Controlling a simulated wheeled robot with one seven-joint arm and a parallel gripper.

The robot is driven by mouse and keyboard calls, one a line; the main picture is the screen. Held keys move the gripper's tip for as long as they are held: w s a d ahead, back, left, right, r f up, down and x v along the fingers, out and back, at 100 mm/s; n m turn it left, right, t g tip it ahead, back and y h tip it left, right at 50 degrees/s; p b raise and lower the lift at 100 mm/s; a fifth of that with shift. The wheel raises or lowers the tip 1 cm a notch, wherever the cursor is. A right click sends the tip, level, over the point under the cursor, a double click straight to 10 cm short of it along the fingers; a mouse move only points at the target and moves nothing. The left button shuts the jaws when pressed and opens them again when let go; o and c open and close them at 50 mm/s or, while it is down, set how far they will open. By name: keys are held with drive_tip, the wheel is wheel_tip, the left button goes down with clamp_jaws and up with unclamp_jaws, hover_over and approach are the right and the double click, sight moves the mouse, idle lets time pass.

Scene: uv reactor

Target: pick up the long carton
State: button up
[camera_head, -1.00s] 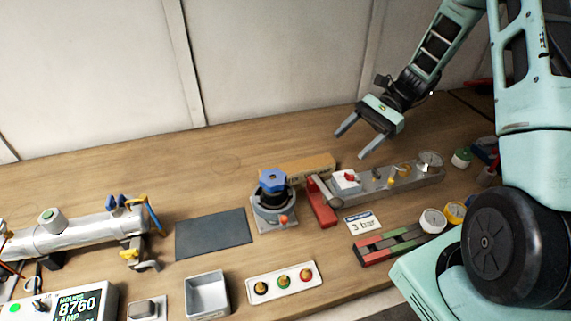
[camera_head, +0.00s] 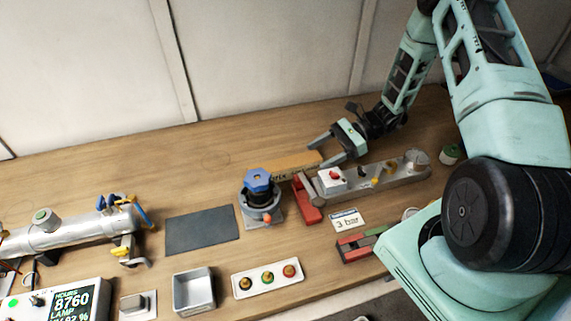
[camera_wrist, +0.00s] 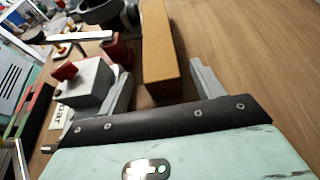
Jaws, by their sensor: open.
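The long carton (camera_head: 288,166) is an orange-brown box lying on the wooden bench, behind the round device with the blue knob. In the wrist view the carton (camera_wrist: 157,48) stretches away from me, its near end lying between my two fingers. My gripper (camera_head: 322,150) is open, its fingers on either side of the carton's right end in the head view. In the wrist view my gripper (camera_wrist: 160,82) shows a finger on each side, with gaps to the carton. I cannot tell how far the fingertips are above the bench.
A grey manifold (camera_head: 400,172) with a red-knobbed white box (camera_head: 331,180) and a red lever (camera_head: 308,200) stands close beside the carton. The blue-knobbed device (camera_head: 260,198) stands in front of its left part. The bench behind and left of the carton is clear.

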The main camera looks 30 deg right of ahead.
sight(305, 162)
drive_tip(key=p+x, duration=0.2)
drive_tip(key=x, duration=0.2)
drive_tip(key=shift+w+a+p, duration=0.1)
drive_tip(key=shift+a+p, duration=0.2)
drive_tip(key=shift+p, duration=0.05)
drive_tip(key=shift+w+a+f, duration=0.1)
drive_tip(key=shift+a+f, duration=0.3)
drive_tip(key=shift+a, duration=0.05)
drive_tip(key=c, duration=1.1)
